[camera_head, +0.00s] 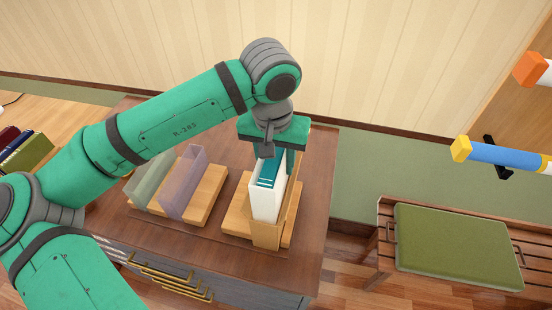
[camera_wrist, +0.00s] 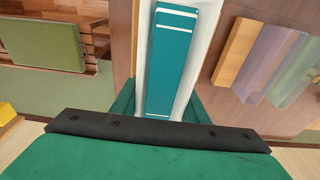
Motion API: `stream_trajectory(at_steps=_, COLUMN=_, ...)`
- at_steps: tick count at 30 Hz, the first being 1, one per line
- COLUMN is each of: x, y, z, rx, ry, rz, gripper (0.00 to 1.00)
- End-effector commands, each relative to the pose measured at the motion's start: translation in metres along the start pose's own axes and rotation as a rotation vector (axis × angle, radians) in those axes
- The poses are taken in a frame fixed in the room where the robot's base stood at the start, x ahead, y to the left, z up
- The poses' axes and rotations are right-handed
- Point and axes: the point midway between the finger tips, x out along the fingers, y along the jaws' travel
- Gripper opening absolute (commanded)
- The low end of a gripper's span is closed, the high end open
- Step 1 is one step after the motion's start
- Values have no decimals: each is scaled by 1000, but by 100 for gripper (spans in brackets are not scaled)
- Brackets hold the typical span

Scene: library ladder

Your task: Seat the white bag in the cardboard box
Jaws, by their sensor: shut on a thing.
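The white bag (camera_head: 264,205), open-topped with a teal thing (camera_head: 270,170) inside, stands upright at the cardboard box (camera_head: 265,236). The tan box sits on a wooden board on the brown cabinet. Its low front wall covers the bag's lower end, and its taller side shows to the right. The bag's bottom is hidden, so I cannot tell whether it touches the box floor. My gripper (camera_head: 271,155) is above from behind, shut on the bag.
A greenish translucent holder (camera_head: 152,183) and a purple translucent holder (camera_head: 183,182) stand on another board to the left. Books (camera_head: 25,150) lie at far left. A bench with a green cushion (camera_head: 455,245) is at right. The cabinet top (camera_head: 318,170) is clear right of the box.

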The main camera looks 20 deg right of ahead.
Motion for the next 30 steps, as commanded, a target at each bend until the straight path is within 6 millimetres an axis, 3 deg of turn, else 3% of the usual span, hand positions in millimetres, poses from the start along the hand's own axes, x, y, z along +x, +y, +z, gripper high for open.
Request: stream_trajectory(at_steps=30, x=20, y=0, z=3, rx=0, ry=0, rz=0, gripper=14)
